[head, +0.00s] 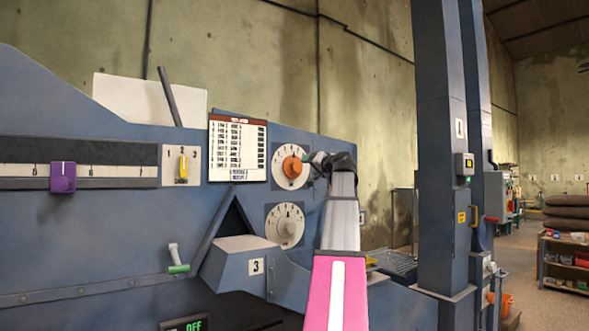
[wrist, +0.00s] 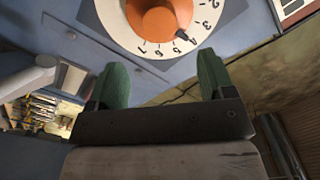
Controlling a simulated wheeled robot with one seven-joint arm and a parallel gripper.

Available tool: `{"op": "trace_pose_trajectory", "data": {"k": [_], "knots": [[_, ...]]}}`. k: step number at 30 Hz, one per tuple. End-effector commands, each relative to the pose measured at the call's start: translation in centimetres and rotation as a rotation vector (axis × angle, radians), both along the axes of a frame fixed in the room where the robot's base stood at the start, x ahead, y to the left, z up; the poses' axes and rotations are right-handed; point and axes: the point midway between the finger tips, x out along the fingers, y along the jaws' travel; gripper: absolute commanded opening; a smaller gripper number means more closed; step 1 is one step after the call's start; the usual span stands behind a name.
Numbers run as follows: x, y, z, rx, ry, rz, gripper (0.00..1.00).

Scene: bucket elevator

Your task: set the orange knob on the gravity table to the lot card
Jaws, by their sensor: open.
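The orange knob (head: 292,167) sits at the centre of a white numbered dial on the blue gravity table (head: 120,240). In the wrist view the knob (wrist: 160,17) is at the top, cut off by the frame edge. A dark pointer mark seems to lie near the 4, but I cannot read it surely. The lot card (head: 238,150), with a dark red header, hangs left of the dial; its text is too small to read. My gripper (head: 314,158) is just right of the knob. Its green fingers (wrist: 161,75) are open, empty and apart from the knob.
A second, pale knob (head: 287,228) and dial sit below. A purple slider (head: 63,178), a yellow switch (head: 183,168) and a green-tipped lever (head: 178,262) are further left. A blue column (head: 440,150) stands right of my arm. A shelf (head: 565,262) is far right.

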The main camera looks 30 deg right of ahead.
Motion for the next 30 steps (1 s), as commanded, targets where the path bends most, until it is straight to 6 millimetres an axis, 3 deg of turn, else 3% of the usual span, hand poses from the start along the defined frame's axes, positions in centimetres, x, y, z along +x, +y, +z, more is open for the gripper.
{"op": "trace_pose_trajectory", "data": {"k": [9, 15, 21, 30], "knots": [[5.7, 0.3, 0.0, 0.001, 0.002, 0.002, 0.75], [8.5, 0.6, 0.0, 0.001, 0.002, 0.002, 0.75], [9.8, 0.8, 0.0, 0.0, 0.001, 0.0, 0.75], [9.9, 0.8, -0.1, 0.0, 0.001, 0.0, 0.75]]}}
